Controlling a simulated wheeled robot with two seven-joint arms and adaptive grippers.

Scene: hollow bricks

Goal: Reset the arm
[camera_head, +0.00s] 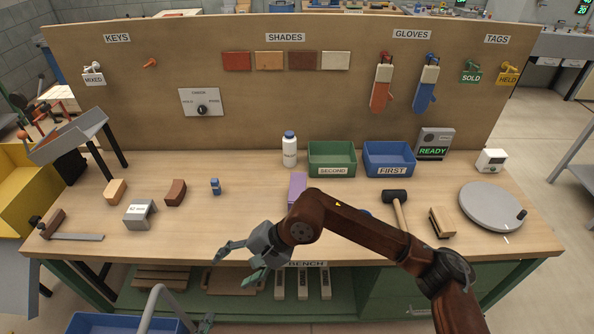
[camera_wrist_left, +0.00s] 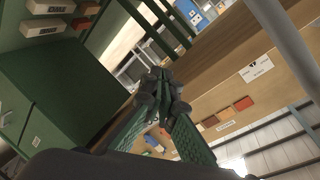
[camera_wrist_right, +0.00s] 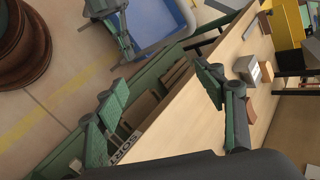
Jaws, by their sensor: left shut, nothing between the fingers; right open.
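My right arm, reddish brown, reaches in from the lower right in the head view, across the front of the bench (camera_head: 330,222). Its right gripper (camera_head: 238,265) is open and empty, just off the bench's front edge. In the right wrist view the two green fingers of the right gripper (camera_wrist_right: 160,76) stand wide apart with nothing between them. My left gripper (camera_head: 206,323) shows only in part at the bottom edge of the head view, below the right one. In the left wrist view the left gripper (camera_wrist_left: 158,76) has its fingertips together, with nothing held.
A purple block (camera_head: 297,188), a mallet (camera_head: 396,197) and a brush (camera_head: 441,222) lie near my right arm. A grey turntable (camera_head: 492,206) stands at right, green (camera_head: 332,170) and blue (camera_head: 389,171) bins behind. The bench's left-centre front is clear.

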